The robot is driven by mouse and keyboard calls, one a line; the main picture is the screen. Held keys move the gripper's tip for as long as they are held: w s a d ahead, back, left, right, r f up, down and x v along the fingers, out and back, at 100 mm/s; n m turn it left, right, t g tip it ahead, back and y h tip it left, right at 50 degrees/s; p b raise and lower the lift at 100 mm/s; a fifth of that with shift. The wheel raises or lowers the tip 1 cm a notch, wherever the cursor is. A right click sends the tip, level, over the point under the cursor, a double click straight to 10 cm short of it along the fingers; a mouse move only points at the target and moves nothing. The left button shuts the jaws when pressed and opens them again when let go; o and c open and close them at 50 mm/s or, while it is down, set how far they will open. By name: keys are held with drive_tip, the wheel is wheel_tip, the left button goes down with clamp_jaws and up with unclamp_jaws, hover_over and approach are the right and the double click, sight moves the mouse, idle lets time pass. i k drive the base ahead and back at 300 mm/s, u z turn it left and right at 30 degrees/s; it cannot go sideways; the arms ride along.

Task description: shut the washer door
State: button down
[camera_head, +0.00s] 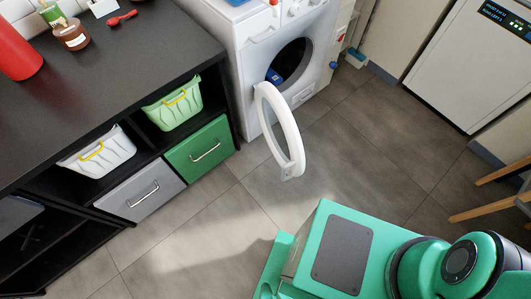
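The white washer (262,42) stands at the top centre, at the end of the dark cabinet. Its round door (286,124), a white ring, is open and swung out from the front, reaching over the floor toward me. The round drum opening (298,58) is uncovered, with something blue (274,77) at its left edge. My green arm and body parts fill the bottom right. My gripper's fingertips do not show, so its state and its distance from the door cannot be seen.
A dark cabinet (110,65) with baskets, drawers and items on top runs along the left. A white appliance (475,65) stands at the top right. Wooden legs (490,211) stick in at the right edge. The grey tiled floor (370,150) between them is clear.

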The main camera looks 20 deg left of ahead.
sight(264, 91)
drive_tip(key=u, duration=1.25)
drive_tip(key=i, duration=0.45)
drive_tip(key=z, duration=0.7)
drive_tip(key=k, duration=1.1)
drive_tip(key=u, duration=0.4)
drive_tip(key=i, duration=0.4)
